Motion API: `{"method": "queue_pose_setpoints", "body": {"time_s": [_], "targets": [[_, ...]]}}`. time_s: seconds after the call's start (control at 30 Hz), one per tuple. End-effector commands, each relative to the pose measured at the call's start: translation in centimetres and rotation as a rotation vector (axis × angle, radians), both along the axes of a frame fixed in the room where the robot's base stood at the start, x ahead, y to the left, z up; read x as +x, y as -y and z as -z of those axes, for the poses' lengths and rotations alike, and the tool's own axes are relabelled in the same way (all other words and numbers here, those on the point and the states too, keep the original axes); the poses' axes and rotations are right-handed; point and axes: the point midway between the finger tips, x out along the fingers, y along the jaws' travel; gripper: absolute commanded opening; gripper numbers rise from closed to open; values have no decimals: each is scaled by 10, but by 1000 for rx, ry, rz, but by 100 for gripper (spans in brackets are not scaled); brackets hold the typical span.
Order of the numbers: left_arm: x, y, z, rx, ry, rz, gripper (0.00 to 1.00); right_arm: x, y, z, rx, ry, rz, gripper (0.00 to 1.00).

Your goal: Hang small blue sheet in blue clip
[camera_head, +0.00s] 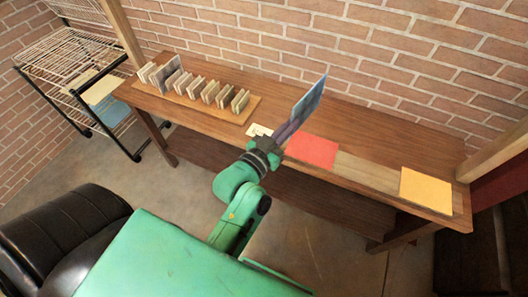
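My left gripper (297,120) reaches up over the front edge of the wooden table and is shut on a small blue sheet (309,101). The sheet stands up tilted above the table, to the right of the gripper. A row of several upright beige pieces (208,90), perhaps clips, stands on a wooden board (246,110) at the table's left. I cannot tell a blue one among them. My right gripper is not in view.
A red sheet (312,151) and a yellow sheet (426,188) lie on the wooden table (365,125). A small white card (257,130) lies near the front edge. A wire rack (62,58) with flat sheets stands at the left, a black chair (65,235) at the lower left.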

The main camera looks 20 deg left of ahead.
Motion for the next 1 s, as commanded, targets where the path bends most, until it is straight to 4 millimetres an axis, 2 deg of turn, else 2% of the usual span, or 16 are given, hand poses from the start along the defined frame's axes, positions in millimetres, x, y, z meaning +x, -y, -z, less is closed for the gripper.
{"method": "queue_pose_setpoints", "body": {"time_s": [0.03, 0.1, 0.23, 0.3, 0.4, 0.5, 0.63, 0.77, 1.0], "targets": [[16, 6, -50, 1, 16, 26, 0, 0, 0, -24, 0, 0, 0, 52], [33, 12, -99, 1, 17, 50, 0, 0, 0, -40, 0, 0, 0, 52], [54, 10, -194, 0, 15, 35, 0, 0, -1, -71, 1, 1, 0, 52], [58, 3, -246, -2, 16, -2, 0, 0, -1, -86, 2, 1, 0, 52], [56, -12, -311, -3, 15, -80, 0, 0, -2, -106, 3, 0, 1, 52], [48, -27, -358, -3, 12, -158, 0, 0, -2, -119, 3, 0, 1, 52], [39, -39, -384, -1, 4, -218, 0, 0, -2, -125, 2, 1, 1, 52], [41, -41, -386, -1, -1, -230, 0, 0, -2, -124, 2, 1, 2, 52], [67, -41, -387, -1, -3, -229, 0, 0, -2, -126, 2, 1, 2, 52]]}}
